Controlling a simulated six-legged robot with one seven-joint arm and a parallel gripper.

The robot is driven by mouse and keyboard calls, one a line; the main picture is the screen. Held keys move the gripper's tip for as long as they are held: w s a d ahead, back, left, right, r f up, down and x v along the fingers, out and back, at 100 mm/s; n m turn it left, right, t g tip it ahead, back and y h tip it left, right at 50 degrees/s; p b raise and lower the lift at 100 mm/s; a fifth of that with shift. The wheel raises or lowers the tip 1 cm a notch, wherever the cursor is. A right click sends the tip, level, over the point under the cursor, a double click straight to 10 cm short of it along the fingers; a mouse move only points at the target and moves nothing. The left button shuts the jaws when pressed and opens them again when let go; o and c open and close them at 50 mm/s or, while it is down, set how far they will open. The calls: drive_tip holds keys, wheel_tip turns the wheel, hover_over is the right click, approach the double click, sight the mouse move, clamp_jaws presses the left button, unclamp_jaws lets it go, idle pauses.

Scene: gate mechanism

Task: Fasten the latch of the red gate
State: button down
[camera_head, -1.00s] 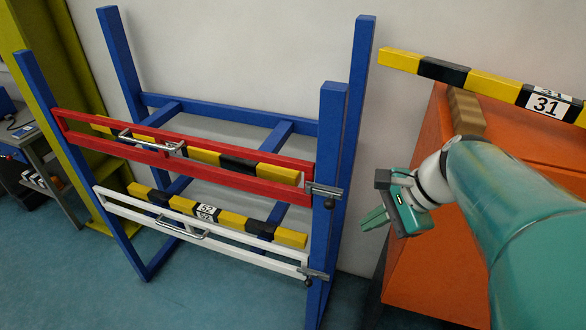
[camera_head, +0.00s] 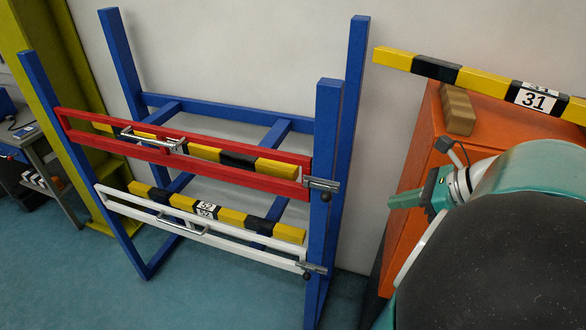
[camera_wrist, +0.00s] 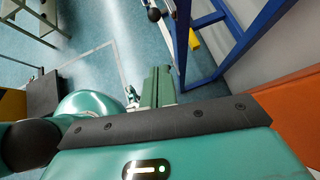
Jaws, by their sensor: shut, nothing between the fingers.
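The red gate (camera_head: 220,166) is the upper bar frame across a blue stand, its right end against the right blue post (camera_head: 328,120). Its metal latch (camera_head: 322,184) sits at that end, with a dark knob hanging below. Whether the bolt is engaged is too small to tell. My gripper (camera_head: 392,202) is to the right of the latch, clear of it, its green fingers pointing left. The fingers also show in the wrist view (camera_wrist: 158,84), together and empty. A latch knob (camera_wrist: 153,14) shows at the top there; I cannot tell which gate it belongs to.
A white gate (camera_head: 200,228) with a similar latch (camera_head: 312,268) is just below. An orange cabinet (camera_head: 412,165) with a wooden block (camera_head: 458,110) stands at the right, close to my arm. A striped bar numbered 31 (camera_head: 436,68) is above it. Floor is clear in front.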

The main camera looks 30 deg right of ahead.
approach(327, 196)
drive_tip(key=w+f, duration=0.3)
drive_tip(key=f, duration=0.3)
drive_tip(key=shift+w+a, duration=0.35)
drive_tip(key=shift+a, duration=0.05)
drive_tip(key=shift+f, duration=0.15)
drive_tip(key=shift+a, duration=0.1)
drive_tip(key=shift+w+a, duration=0.6)
drive_tip(key=shift+w, duration=0.2)
drive_tip(key=shift+w+a, duration=0.6)
drive_tip(key=shift+w, duration=0.2)
